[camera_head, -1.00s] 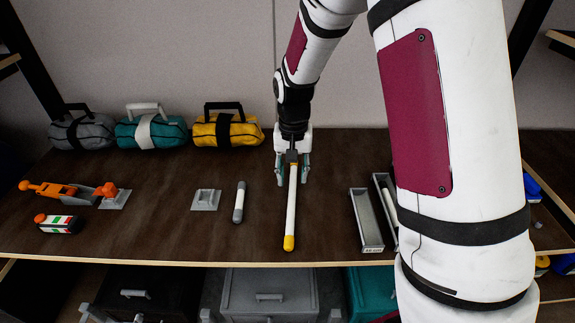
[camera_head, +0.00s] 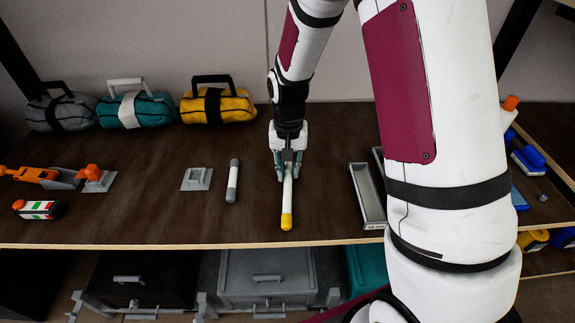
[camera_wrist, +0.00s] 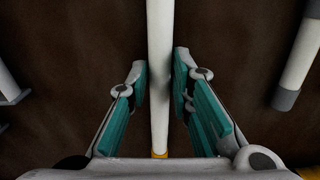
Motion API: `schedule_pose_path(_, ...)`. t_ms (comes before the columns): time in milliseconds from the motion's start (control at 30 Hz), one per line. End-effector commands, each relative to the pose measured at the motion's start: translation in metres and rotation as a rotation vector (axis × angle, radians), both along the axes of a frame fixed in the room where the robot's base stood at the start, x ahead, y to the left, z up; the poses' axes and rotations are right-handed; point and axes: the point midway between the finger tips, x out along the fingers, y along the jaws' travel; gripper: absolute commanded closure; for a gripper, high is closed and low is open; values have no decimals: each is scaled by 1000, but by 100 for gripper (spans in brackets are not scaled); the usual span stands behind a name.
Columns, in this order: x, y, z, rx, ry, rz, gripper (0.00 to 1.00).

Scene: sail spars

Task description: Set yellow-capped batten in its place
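The yellow-capped batten (camera_head: 287,200) is a white rod with a yellow cap at its near end, pointing to the shelf's front edge. My gripper (camera_head: 287,172) is over its far part, fingers pointing down. In the wrist view the teal finger pads of my gripper (camera_wrist: 160,85) stand against both sides of the white rod (camera_wrist: 160,50), and look closed on it. The yellow cap is mostly hidden there behind my gripper's body. Whether the rod is clear of the shelf I cannot tell. A long grey tray (camera_head: 354,182) lies to the right, partly hidden by my arm.
A grey-capped white batten (camera_head: 232,182) and a square grey block (camera_head: 197,186) lie to the left. Orange-handled tools (camera_head: 35,174) and a striped box (camera_head: 40,210) are farther left. Bags (camera_head: 217,103) stand at the back. The shelf's front edge (camera_head: 200,245) is close to the yellow cap.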

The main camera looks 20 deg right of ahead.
Motion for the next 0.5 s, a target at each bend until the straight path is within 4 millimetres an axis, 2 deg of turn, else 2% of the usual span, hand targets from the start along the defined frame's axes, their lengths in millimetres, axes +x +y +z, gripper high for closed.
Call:
schedule_pose_path(167, 0, 0, 1, 0, 0, 0, 100)
schedule_pose_path(500, 0, 0, 19, 0, -1, 0, 100)
